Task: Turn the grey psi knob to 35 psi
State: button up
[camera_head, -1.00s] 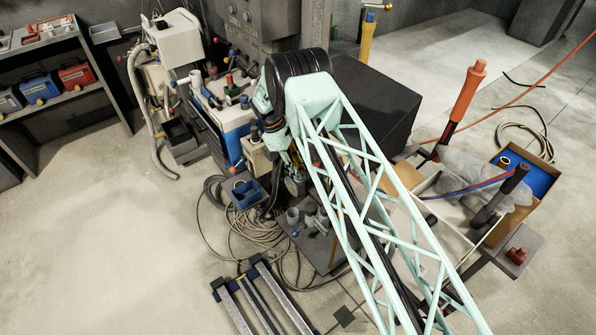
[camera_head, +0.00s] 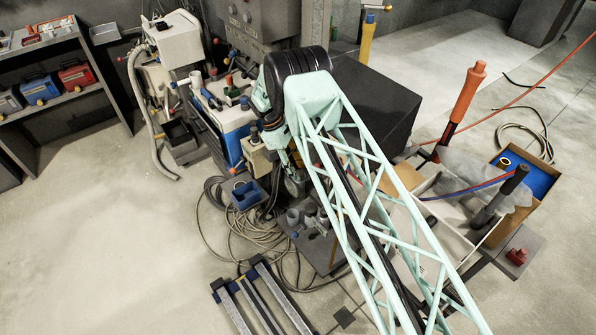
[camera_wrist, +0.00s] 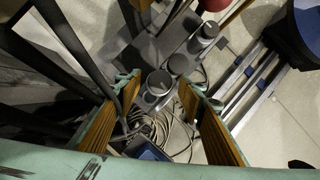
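Several grey round knob-like cylinders stand in a group in the wrist view. The nearest grey cylinder (camera_wrist: 158,83) lies between the tips of my gripper (camera_wrist: 160,90) in the picture; I cannot read a psi mark or scale on it. My gripper is open, with an orange-brown pad on each finger, and no contact with the cylinder is visible. A second grey cylinder (camera_wrist: 205,31) and a smaller one (camera_wrist: 180,64) stand beyond. In the head view grey cylinders (camera_head: 293,216) show on a dark plate below my arm, which partly hides the gripper.
Coiled hoses (camera_head: 240,232) lie on the floor beside the plate. A blue bin (camera_head: 247,195) is close to its left. A grey rail frame (camera_head: 262,298) lies in front. A blue-and-white cart (camera_head: 232,125) with tools stands behind. Open floor lies at left.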

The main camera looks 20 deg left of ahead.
jog(key=v, duration=1)
jog(key=shift+r, duration=0.35)
jog(key=shift+a, duration=0.1)
